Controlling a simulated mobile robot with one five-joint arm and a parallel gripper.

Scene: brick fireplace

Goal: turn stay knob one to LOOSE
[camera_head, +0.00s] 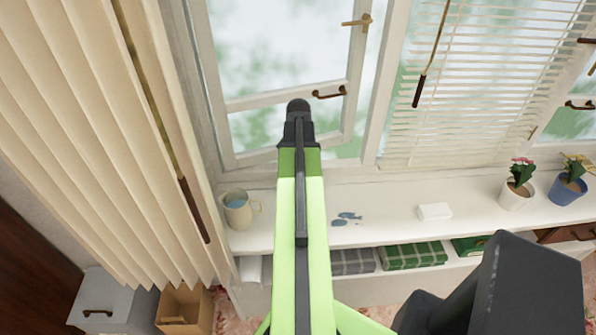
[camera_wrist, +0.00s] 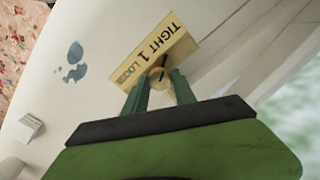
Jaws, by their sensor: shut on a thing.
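The stay plate (camera_wrist: 158,45) is a yellow-tan label at the top middle of the wrist view. It reads TIGHT, 1 and LOOSE, with TIGHT toward the upper right and LOOSE toward the lower left. Stay knob one (camera_wrist: 157,73) is a small pale yellow knob at the plate's lower edge, with a dark mark near it. My gripper (camera_wrist: 158,84) has its two green fingers on either side of the knob and is shut on it. The knob's exact pointing is too small to tell. In the head view my arm hides the plate, knob and fingertips.
The casement window (camera_head: 285,45) stands behind my arm. On the white sill (camera_head: 390,225) are a mug (camera_head: 238,212), blue spots (camera_head: 346,217), a white block (camera_head: 434,211) and two potted plants. Vertical blinds (camera_head: 80,130) hang at left, slatted blinds (camera_head: 480,75) at right.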

